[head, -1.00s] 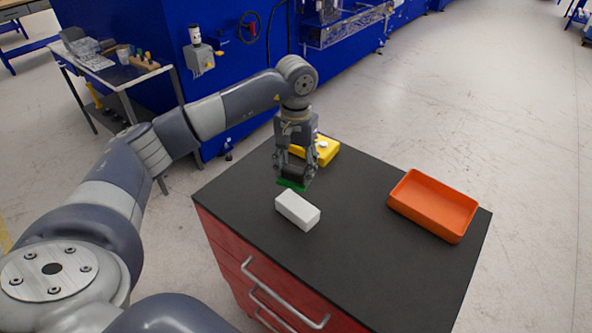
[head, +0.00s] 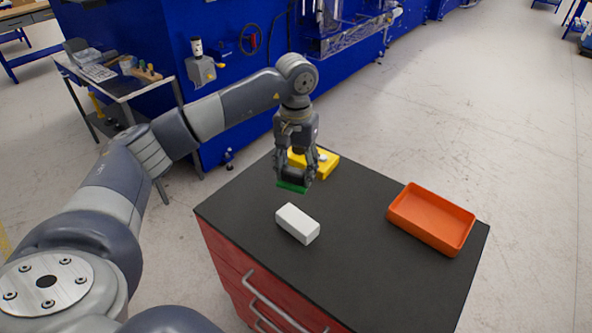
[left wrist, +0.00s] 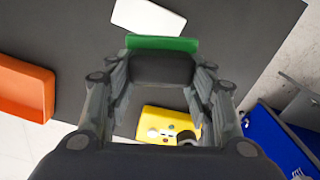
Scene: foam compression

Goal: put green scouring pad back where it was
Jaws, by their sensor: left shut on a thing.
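My left gripper (head: 296,178) is shut on the green scouring pad (head: 291,187), a thin green slab showing under the fingertips above the far left part of the dark tabletop. In the left wrist view the pad (left wrist: 162,43) shows as a green strip beyond a dark block between the fingers. I cannot tell whether that block is part of the gripper. The pad's middle is hidden, and its height above the table is hard to judge. My right gripper is not in view.
A white block (head: 297,223) lies nearer on the tabletop (head: 350,265). A yellow box (head: 325,165) with round spots stands close behind the gripper, partly hidden. An orange tray (head: 430,220) stands at the right and looks empty. The tabletop between block and tray is clear.

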